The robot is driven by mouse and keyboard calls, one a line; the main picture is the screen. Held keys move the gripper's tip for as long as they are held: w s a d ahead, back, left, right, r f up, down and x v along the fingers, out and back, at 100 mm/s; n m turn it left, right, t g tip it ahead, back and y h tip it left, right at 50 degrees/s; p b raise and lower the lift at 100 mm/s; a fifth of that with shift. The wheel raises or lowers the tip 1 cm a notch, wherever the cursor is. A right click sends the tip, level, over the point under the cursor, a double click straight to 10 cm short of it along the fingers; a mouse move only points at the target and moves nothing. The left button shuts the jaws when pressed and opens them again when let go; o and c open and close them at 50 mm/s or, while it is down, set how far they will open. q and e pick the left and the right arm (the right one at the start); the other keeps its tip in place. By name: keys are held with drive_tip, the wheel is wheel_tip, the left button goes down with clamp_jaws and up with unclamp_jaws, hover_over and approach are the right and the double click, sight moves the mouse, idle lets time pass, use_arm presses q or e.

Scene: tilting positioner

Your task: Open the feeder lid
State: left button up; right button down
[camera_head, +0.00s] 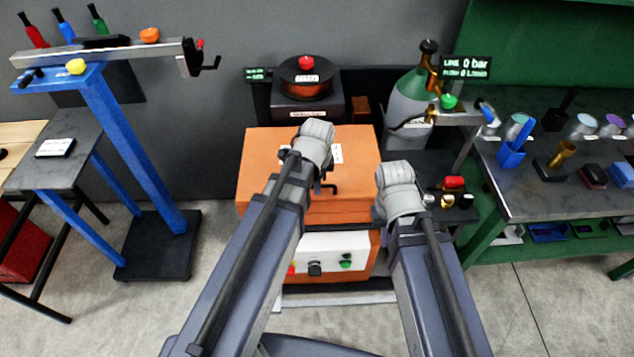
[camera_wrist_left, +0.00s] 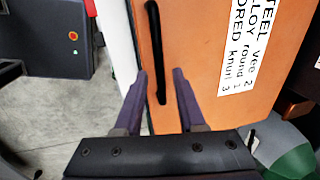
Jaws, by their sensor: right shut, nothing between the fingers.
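The feeder is an orange box (camera_head: 258,170) in the middle of the head view, its lid shut as far as I can see. In the left wrist view the orange lid (camera_wrist_left: 215,110) fills the upper right, with a long black handle (camera_wrist_left: 154,45) and a white printed label. My left gripper (camera_wrist_left: 162,75) is open, and the lower end of the handle shows between its two fingers. I cannot tell whether either finger touches it. My right arm's wrist stands right of the box in the head view; its gripper is hidden behind it.
A wire spool (camera_head: 306,78) with a red knob sits behind the box. A gas cylinder (camera_head: 410,110) stands behind to the right. A control panel (camera_head: 330,254) is on the box's front. A blue stand (camera_head: 130,140) is left, a green workbench (camera_head: 540,195) right.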

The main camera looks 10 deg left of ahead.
use_arm(q)
clamp_jaws()
idle(1.2)
